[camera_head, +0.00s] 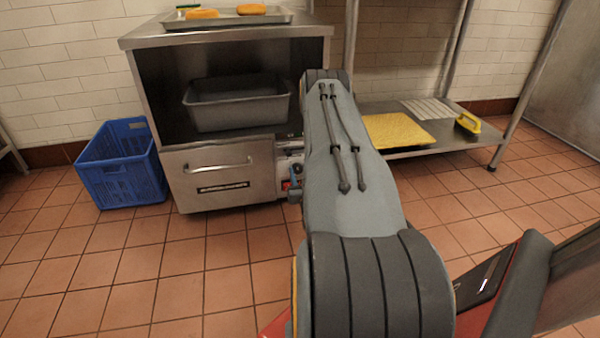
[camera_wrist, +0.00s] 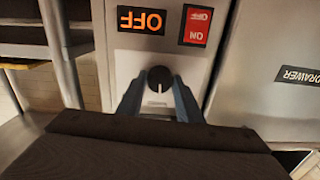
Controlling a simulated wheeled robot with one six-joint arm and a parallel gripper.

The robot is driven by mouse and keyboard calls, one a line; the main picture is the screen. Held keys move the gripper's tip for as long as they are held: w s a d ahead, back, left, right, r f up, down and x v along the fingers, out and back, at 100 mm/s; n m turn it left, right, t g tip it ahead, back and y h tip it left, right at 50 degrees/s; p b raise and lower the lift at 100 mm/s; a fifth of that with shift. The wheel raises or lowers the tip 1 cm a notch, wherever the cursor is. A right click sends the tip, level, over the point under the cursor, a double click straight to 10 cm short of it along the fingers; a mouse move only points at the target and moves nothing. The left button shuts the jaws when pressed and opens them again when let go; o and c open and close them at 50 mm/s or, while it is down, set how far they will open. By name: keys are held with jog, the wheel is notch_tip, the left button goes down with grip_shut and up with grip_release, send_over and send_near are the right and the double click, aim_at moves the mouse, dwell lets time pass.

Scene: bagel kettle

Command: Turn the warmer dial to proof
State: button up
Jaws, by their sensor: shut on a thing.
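The warmer dial (camera_wrist: 159,79) is a round black knob with a white pointer line, on a light panel of the warmer. In the wrist view the picture is upside down, and a display (camera_wrist: 141,20) beyond the dial reads OFF in orange. My gripper (camera_wrist: 159,92) has its two blue-grey fingers on either side of the dial and is shut on it. The pointer line points toward my gripper's palm. In the head view my arm hides the dial, and the steel warmer cabinet (camera_head: 222,180) stands at the centre left.
A red ON/OFF switch (camera_wrist: 197,25) sits beside the display. A drawer front (camera_wrist: 270,75) is next to the panel. A blue crate (camera_head: 122,165) stands left of the cabinet. A low shelf with a yellow mat (camera_head: 396,130) is on the right. The tiled floor in front is clear.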

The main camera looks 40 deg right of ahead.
jog(key=n+p, duration=0.3)
jog(key=n, duration=0.1)
jog(key=shift+s+r+p, duration=0.15)
jog(key=shift+p, duration=0.25)
jog(key=shift+d+n+p, duration=0.1)
jog(key=shift+n+p, duration=1.4)
jog(key=shift+n, duration=0.7)
jog(key=o, duration=1)
jog(key=shift+s+d, duration=0.1)
jog(key=shift+o, duration=0.2)
jog(key=shift+a, duration=0.2)
jog(key=p+v, duration=0.3)
jog(key=v, duration=0.4)
jog(key=shift+s+a, duration=0.2)
jog(key=shift+a, duration=0.05)
